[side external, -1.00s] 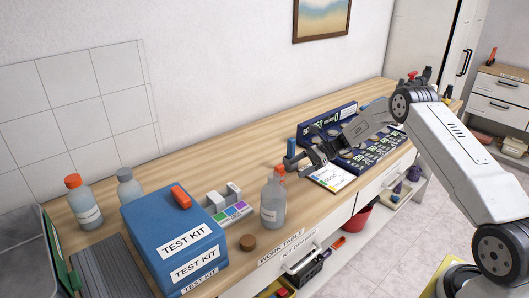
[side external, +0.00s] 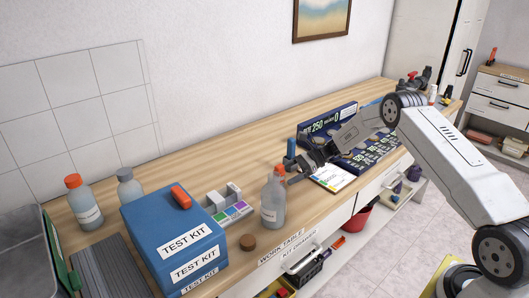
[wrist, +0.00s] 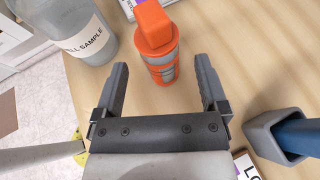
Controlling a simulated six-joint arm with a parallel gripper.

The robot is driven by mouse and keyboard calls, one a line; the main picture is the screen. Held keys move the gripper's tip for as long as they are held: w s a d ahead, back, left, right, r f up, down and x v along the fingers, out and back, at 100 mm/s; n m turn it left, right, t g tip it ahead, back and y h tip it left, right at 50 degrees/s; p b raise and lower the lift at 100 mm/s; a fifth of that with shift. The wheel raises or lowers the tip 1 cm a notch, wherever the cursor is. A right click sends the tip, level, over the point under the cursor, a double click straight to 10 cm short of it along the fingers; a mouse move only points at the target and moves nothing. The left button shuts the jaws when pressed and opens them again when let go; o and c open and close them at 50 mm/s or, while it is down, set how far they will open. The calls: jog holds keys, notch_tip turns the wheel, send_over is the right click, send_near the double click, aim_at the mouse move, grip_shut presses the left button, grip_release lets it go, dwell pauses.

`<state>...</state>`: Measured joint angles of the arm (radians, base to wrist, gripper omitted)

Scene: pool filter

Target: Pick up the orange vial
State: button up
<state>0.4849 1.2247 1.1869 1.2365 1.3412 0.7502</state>
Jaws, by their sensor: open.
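The orange vial (wrist: 160,48) stands on the wooden worktop in the wrist view, with an orange cap and grey bands on its body. My gripper (wrist: 162,68) is open and empty. The vial is just beyond the fingertips, roughly centred between them and not gripped. In the side view, only an orange top (side external: 279,168) shows behind a clear bottle (side external: 272,208), and it looks like the vial. My gripper (side external: 293,174) is low over the table just right of it there.
The sample bottle (wrist: 75,28) stands close to my left finger. A grey holder with a blue item (wrist: 265,135) is near the right finger. A blue test kit box (side external: 165,235), a cork (side external: 248,242) and a white card (side external: 331,177) are on the table.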

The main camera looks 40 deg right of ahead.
jog(key=shift+x, duration=2.05)
grip_shut()
jog(key=shift+r, duration=0.15)
jog(key=shift+r, duration=0.75)
jog(key=s+a+r, duration=0.1)
jog(key=s+r, duration=1)
jog(key=s, duration=0.3)
jog(key=shift+a+r, duration=0.15)
jog(key=shift+a, duration=0.1)
